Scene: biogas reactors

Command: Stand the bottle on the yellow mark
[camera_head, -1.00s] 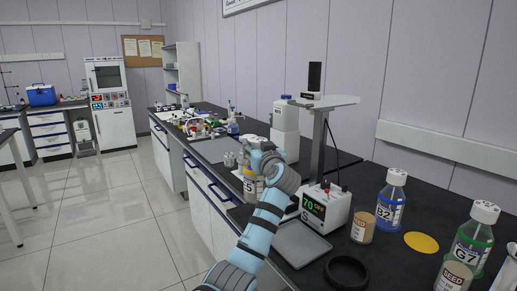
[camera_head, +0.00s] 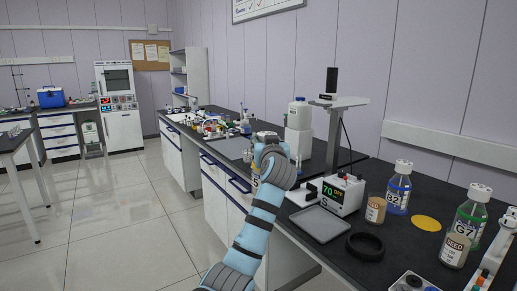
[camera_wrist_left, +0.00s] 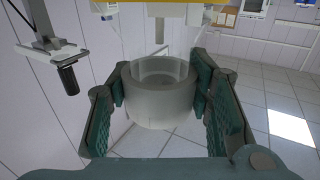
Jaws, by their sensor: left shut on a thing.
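My left gripper (camera_head: 268,142) is raised over the front edge of the bench, left of the heater with the 70 display. In the left wrist view its fingers (camera_wrist_left: 160,95) are shut around a pale grey, round, cap-like part of the bottle (camera_wrist_left: 158,100). In the head view my gripper and arm hide nearly all of the bottle; only a small yellowish part (camera_head: 255,183) shows. The yellow mark (camera_head: 425,223) is a flat disc on the black bench at the right, well apart from the gripper. It is bare. My right gripper is out of view.
Bottle B2 (camera_head: 398,188) and a seed jar (camera_head: 375,209) stand left of the mark. Bottle G7 (camera_head: 468,217) and another seed jar (camera_head: 455,250) stand right of it. A black ring (camera_head: 365,246), grey plate (camera_head: 320,224) and heater (camera_head: 342,193) lie leftward. A stand (camera_head: 337,103) rises behind.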

